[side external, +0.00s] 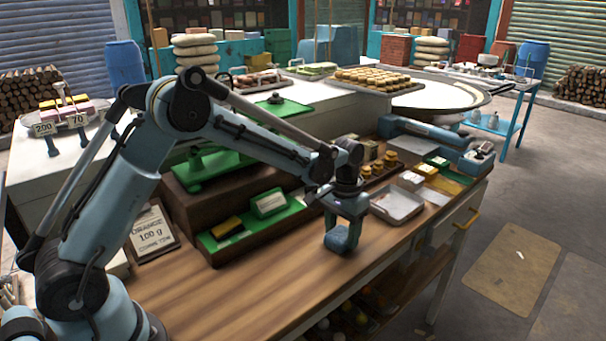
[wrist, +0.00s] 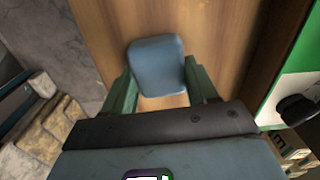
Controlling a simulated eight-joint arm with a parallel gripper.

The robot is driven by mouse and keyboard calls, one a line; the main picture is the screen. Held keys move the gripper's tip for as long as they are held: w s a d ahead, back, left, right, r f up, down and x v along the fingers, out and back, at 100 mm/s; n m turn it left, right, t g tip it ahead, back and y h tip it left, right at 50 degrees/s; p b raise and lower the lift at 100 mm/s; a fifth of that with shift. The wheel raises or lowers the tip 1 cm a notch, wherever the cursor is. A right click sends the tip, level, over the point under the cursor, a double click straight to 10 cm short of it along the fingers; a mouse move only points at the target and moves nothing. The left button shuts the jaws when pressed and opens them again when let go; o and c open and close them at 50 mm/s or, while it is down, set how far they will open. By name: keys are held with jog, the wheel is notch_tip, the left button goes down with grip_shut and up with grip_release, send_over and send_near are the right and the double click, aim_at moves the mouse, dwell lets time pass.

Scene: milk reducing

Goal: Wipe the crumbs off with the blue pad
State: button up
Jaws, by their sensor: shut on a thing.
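The blue pad (wrist: 157,66) is a rounded block held between the two green fingers of my gripper (wrist: 160,88) in the wrist view. In the side external view my gripper (side external: 343,222) points down over the wooden counter, with the blue pad (side external: 341,241) at its lower end. The pad is over the bare wood in front of the green trays; I cannot tell whether it touches the surface. I cannot make out any crumbs on the wooden counter (side external: 260,295) in either view.
A metal tray (side external: 398,203) lies just right of my gripper. A green tray (side external: 248,238) with small blocks and a sign reading 100 g (side external: 153,233) stand to the left. The counter's front edge is close. The wood front left is clear.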

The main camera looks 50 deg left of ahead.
aim_at(330, 256)
jog(key=shift+a+f, duration=0.35)
jog(key=shift+a, duration=0.15)
jog(key=shift+a+r, duration=0.1)
jog(key=shift+a, duration=2.55)
jog(key=shift+s, duration=1.05)
jog(key=shift+s+d, duration=0.2)
jog(key=shift+d, duration=3.45)
jog(key=shift+s, duration=1.05)
jog(key=shift+a+r, duration=0.1)
jog(key=shift+a, duration=3.65)
jog(key=shift+s+r, duration=0.1)
jog(key=shift+r, duration=3.85)
